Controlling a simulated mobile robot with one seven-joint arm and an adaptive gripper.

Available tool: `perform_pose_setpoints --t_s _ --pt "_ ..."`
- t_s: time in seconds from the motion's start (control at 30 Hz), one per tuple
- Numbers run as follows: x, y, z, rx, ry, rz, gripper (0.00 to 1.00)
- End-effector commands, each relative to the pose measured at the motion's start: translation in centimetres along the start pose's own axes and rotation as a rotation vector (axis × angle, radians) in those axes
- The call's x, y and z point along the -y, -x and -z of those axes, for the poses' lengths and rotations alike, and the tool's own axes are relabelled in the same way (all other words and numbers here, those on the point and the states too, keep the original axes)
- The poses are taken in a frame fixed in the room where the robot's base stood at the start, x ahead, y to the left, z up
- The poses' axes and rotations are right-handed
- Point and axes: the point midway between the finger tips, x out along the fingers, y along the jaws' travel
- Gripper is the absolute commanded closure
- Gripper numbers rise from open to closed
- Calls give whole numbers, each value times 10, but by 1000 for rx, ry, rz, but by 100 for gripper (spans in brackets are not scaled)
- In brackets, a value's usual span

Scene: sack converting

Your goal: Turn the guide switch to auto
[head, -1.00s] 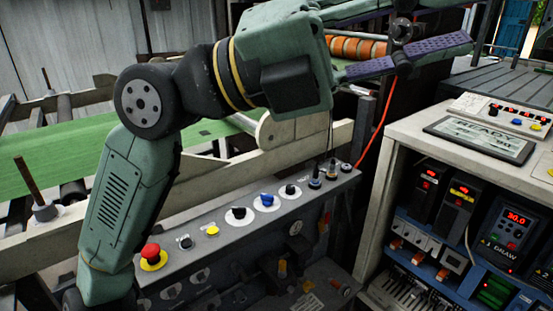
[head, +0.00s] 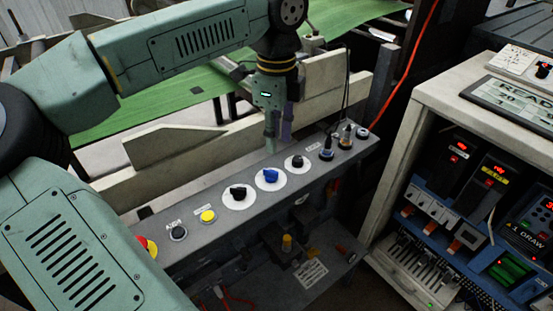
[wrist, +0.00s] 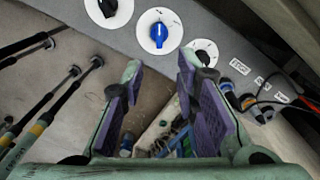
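A grey control panel (head: 200,237) carries a row of controls. Three rotary switches on white discs sit along it: a larger black knob (head: 238,193), a blue knob (head: 270,176) and a smaller black knob (head: 297,162). I cannot read which one is the guide switch. The blue knob (wrist: 159,34) is near the top middle of the wrist view, its handle roughly upright there. The smaller black knob (wrist: 203,56) is partly hidden by a finger. My gripper (head: 278,143) points down just behind the panel, by the blue and smaller black knobs. Its fingers (wrist: 160,70) are apart with nothing between them.
A yellow button (head: 208,216), a black button (head: 178,232) and a partly hidden red stop button (head: 143,243) sit at the panel's left. Upright toggles (head: 345,137) stand at its right end. A cream rail (head: 190,145) runs behind; a cabinet (head: 430,100) stands right.

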Motion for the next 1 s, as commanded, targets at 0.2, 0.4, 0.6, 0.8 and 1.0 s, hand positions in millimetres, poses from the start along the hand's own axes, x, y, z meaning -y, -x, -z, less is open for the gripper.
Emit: perform_pose_setpoints --t_s 0.2,0.4,0.6,0.8,1.0 --pt "-1 -41 2 -6 -4 -1 72" --pt "0 -74 2 -6 -4 0 72" --pt "0 -89 2 -4 -3 1 72" --pt "0 -92 2 -4 -3 2 72" --pt "0 -91 2 -4 -3 2 79"
